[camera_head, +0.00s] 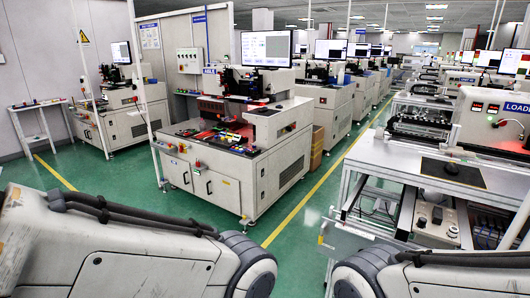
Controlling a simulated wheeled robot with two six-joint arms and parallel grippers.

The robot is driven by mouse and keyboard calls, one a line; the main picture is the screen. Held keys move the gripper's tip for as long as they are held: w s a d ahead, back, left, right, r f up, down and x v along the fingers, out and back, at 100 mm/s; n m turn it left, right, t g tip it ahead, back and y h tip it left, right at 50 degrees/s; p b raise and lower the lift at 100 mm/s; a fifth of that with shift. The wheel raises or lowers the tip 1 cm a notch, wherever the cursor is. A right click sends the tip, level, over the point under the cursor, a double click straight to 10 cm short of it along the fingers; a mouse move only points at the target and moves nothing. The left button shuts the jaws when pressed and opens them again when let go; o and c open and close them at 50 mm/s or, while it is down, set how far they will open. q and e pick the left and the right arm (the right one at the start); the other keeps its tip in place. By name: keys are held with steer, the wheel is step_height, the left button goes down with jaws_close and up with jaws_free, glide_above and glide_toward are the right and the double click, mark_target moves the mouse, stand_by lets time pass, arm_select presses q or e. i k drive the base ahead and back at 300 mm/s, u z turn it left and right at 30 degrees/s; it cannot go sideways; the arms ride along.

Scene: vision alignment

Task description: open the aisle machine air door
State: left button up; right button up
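A white machine (255,165) stands ahead in the middle, beside the aisle, with a monitor (266,48) on top. Its lower front has shut cabinet doors (214,188) with small dark handles. I cannot tell which panel is the air door. A tall grey-white cabinet (186,45) stands behind it. My left and right arm links fill the lower left and lower right corners. Neither gripper is in view, so their fingers and anything in them are hidden.
A yellow line (300,203) runs along the green floor (110,185) right of the machine. A long metal-framed bench (375,158) with equipment stands on the right. Another machine (125,110) and a small white side table (38,106) are at left. Floor between is clear.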

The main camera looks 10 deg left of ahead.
mark_target(179, 170)
steer(key=u, duration=0.65)
steer(key=i, duration=2.35)
steer(key=u, duration=0.8)
steer(key=i, duration=3.45)
steer(key=z, duration=0.05)
